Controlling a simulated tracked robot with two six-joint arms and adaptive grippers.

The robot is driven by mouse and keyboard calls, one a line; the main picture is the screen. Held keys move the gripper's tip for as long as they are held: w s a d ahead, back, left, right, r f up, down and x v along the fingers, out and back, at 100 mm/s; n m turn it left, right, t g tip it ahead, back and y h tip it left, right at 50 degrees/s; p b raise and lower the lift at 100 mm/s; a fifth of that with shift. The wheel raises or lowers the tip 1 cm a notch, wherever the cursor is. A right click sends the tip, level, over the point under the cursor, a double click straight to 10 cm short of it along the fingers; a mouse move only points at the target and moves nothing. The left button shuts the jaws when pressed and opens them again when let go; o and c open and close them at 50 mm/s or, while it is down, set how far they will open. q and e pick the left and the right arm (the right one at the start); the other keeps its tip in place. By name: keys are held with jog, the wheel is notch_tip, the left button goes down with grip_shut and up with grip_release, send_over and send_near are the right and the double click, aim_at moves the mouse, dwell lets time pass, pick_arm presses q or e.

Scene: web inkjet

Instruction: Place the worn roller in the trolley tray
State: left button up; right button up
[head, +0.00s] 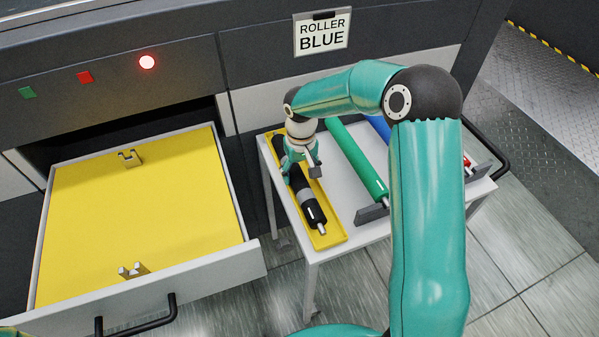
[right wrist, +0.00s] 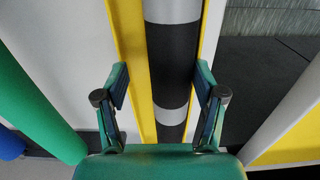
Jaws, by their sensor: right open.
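The worn roller (head: 308,200) is black with pale bands and a metal shaft end. It lies lengthwise in the yellow trolley tray (head: 333,238) at the left side of the trolley top. My right gripper (head: 301,172) is over the roller's middle part. In the right wrist view the black roller (right wrist: 173,60) runs between the two open fingers of the gripper (right wrist: 163,95), with the yellow tray (right wrist: 129,50) under it. The fingers stand on either side of the roller and I see no grip on it. My left gripper is not in view.
A green roller (head: 357,160) and a partly hidden blue roller (head: 378,126) lie on the trolley (head: 335,155). An open yellow drawer (head: 145,215) with two empty holders stands at left. A sign (head: 322,35) reads "ROLLER BLUE". A red lamp (head: 147,62) glows on the machine.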

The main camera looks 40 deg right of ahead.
aim_at(301, 172)
notch_tip(301, 172, up, 12)
dwell(0.5)
jog(key=shift+f, duration=0.1)
